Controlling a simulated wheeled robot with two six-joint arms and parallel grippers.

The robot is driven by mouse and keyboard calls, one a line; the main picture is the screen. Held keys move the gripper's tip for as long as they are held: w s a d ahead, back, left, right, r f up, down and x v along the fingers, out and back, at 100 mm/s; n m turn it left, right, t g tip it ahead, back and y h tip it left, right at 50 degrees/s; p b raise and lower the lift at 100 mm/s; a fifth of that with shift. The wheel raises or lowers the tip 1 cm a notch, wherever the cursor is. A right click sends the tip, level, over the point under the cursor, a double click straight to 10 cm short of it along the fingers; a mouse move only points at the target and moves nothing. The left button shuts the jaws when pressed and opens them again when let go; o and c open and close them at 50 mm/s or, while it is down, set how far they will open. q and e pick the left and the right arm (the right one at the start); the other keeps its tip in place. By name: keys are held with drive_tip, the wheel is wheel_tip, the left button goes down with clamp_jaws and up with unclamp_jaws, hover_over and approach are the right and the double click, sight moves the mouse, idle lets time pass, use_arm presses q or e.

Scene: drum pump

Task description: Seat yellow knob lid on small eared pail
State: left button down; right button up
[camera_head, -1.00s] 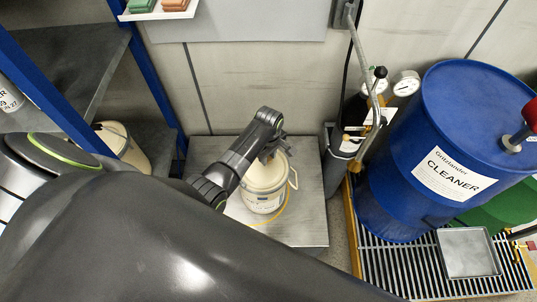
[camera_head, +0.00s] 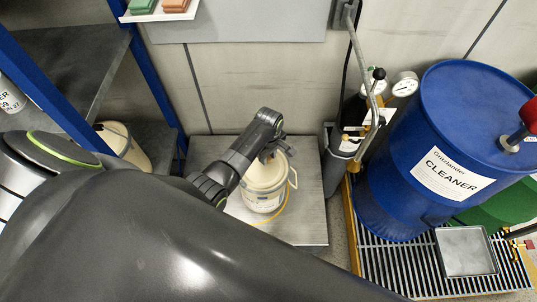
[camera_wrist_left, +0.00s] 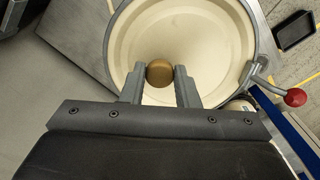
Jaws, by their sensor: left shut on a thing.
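A small cream pail (camera_head: 262,199) with a label stands upright on a grey metal platform. A round cream lid (camera_wrist_left: 135,35) with a brownish-yellow knob (camera_wrist_left: 159,72) fills much of the left wrist view. My left gripper (camera_head: 271,152) reaches down over the pail in the head view. In the left wrist view its fingers (camera_wrist_left: 160,88) are shut on the knob, one on each side. The lid is at the pail's mouth, but my gripper partly covers it. I cannot tell whether its rim is fully down. My right gripper is not in view.
The grey platform (camera_head: 310,222) has free room around the pail.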

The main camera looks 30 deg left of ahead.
use_arm(q)
drive_tip(key=shift+f, duration=0.1)
idle(0.3)
drive_tip(key=shift+f+b, duration=0.35)
drive_tip(key=c, duration=1.4)
unclamp_jaws()
wheel_tip(320, 180, up, 11)
drive_tip(key=p, duration=1.2)
drive_tip(key=shift+s, duration=0.1)
